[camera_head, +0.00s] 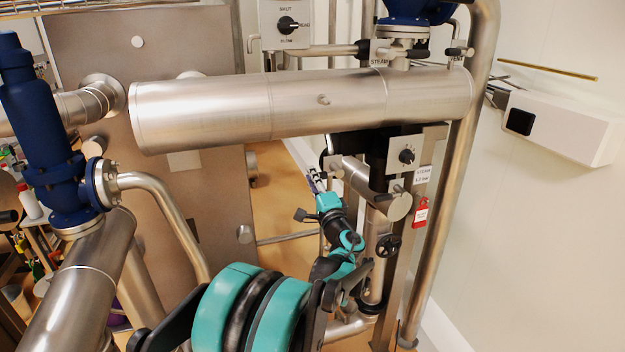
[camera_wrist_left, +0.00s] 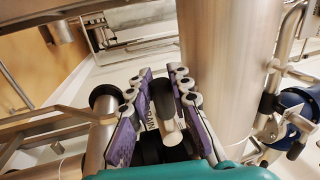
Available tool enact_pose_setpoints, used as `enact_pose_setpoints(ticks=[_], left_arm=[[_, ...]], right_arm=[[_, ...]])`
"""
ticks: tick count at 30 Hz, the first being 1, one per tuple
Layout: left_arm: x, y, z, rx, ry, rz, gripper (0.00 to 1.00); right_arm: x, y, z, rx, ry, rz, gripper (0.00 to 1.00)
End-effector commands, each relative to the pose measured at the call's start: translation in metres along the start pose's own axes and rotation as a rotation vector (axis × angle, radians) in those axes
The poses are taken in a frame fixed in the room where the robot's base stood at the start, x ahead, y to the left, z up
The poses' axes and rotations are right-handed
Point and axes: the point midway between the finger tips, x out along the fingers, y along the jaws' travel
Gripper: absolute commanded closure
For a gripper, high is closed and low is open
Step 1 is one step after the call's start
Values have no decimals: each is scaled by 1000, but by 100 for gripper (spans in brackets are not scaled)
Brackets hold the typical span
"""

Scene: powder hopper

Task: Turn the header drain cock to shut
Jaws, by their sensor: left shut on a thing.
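My left gripper (camera_head: 318,182) reaches in under the large horizontal steel header (camera_head: 225,110) in the head view. In the left wrist view my left gripper (camera_wrist_left: 162,72) has its two purple-padded fingers on either side of the drain cock's lever (camera_wrist_left: 163,98), a short dark bar with a pale metal end. The fingers are shut on it. A label beside the lever, partly hidden by the left finger, reads as "DRAIN" (camera_wrist_left: 152,124). In the head view the cock itself is too small and covered to make out. My right gripper is not in view.
A steam dial plate (camera_head: 406,155), a red tag (camera_head: 420,214) and a black handwheel (camera_head: 388,245) stand right of the gripper. A blue valve (camera_head: 50,150) with curved pipe is at left. Vertical pipes crowd the right; the floor (camera_head: 275,195) behind the gripper is open.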

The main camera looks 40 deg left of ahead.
Motion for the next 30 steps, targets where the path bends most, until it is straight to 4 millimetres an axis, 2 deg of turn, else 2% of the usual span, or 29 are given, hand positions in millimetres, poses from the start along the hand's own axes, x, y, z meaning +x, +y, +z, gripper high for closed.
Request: enact_pose_setpoints(ticks=[3,19,20,22,30], left_arm=[[-4,8,1,-41,-8,8,100],[-5,10,1,-64,-11,9,100],[-5,10,1,-64,-11,9,78],[-5,10,1,-65,-11,9,60],[-3,8,1,-61,-12,7,60]], right_arm=[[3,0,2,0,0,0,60],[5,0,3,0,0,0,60],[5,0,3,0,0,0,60],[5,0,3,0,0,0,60],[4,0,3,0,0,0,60]])
